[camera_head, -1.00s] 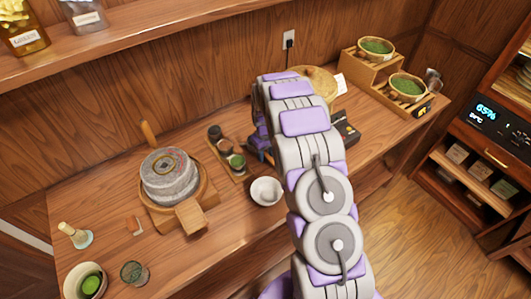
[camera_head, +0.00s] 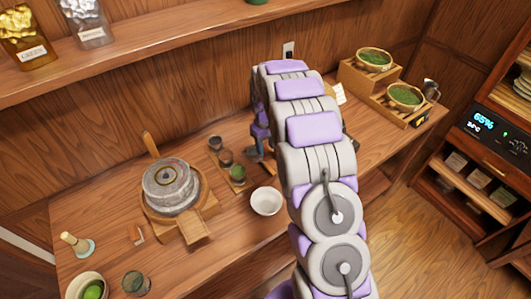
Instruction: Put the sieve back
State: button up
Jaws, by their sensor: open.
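I cannot make out a sieve for sure; my arm hides the part of the counter behind it. My gripper (camera_head: 258,150) shows only in part at the left edge of my arm, low over the counter. It is open, and I see nothing between its fingers. It is close to the right side of a small wooden tray (camera_head: 243,185) with several small cups (camera_head: 226,157). A white bowl (camera_head: 266,201) stands on the counter in front of the tray.
A stone mill (camera_head: 171,187) stands left on the wooden counter (camera_head: 110,205). Baskets of green tea (camera_head: 405,97) stand on a stepped rack (camera_head: 384,101) at right.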

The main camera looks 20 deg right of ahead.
jog(key=s+a+r+m, duration=0.2)
jog(key=s+a+r, duration=0.1)
jog(key=s+r, duration=1.35)
jog(key=s+a+r, duration=0.1)
jog(key=s, duration=1.3)
jog(key=s+a+r+m+g, duration=0.1)
jog(key=s+r, duration=0.1)
jog(key=s, duration=1.2)
jog(key=shift+s+m+g, duration=0.25)
jog(key=shift+m+g, duration=0.05)
jog(key=shift+r, duration=0.1)
jog(key=shift+a, duration=0.15)
